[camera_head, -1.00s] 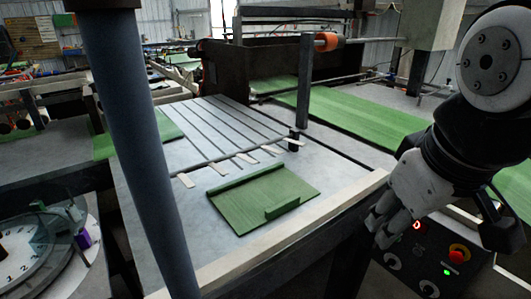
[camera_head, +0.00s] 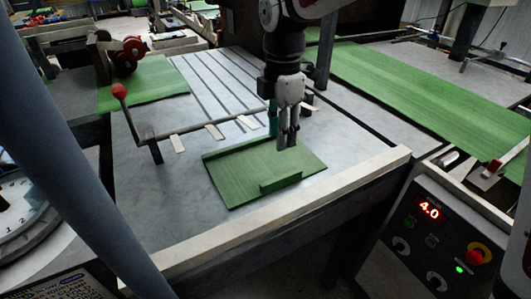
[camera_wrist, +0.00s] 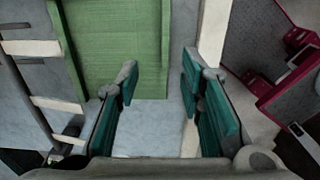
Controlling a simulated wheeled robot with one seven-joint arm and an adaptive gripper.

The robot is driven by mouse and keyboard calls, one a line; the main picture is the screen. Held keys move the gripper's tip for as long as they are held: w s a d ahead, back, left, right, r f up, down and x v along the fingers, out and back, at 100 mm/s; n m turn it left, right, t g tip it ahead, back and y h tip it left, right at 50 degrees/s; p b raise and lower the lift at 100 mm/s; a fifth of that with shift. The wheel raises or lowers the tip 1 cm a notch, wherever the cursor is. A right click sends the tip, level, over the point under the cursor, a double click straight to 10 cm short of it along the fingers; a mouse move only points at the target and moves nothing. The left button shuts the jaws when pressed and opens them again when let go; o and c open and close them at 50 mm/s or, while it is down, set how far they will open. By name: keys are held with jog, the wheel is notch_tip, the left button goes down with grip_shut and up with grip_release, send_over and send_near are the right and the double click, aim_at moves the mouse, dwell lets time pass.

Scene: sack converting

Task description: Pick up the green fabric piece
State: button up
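The green fabric piece (camera_head: 235,178) lies flat on the grey metal table (camera_head: 185,190), with a raised strip along its back edge and a short raised block at its front edge. My gripper (camera_head: 287,146) points down over the back right part of the piece, seemingly above it. In the wrist view the gripper (camera_wrist: 160,80) is open and empty, with teal pads on its fingers. The fabric piece (camera_wrist: 115,45) fills the upper left middle there, and its edge passes close to the fingertips. The exact height of the gripper is hard to tell.
A bar with pale tabs (camera_head: 213,132) and a red-knobbed lever (camera_head: 120,91) stand behind the piece. Long green fabric (camera_head: 420,95) runs at the right. A pale rail (camera_head: 290,218) edges the table front. A control box (camera_head: 430,235) reads 4.0.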

send_over(281, 177)
jog(key=f, duration=0.7)
jog(key=shift+w+a+f, duration=0.15)
jog(key=shift+a+f, duration=0.2)
jog(key=shift+f, duration=0.05)
jog(key=f, duration=0.3)
jog(key=f+p, duration=0.1)
jog(key=shift+s+d+f, duration=0.2)
jog(key=shift+s+d, duration=0.1)
jog(key=shift+f, duration=0.5)
jog(key=shift+w, duration=0.1)
grip_shut()
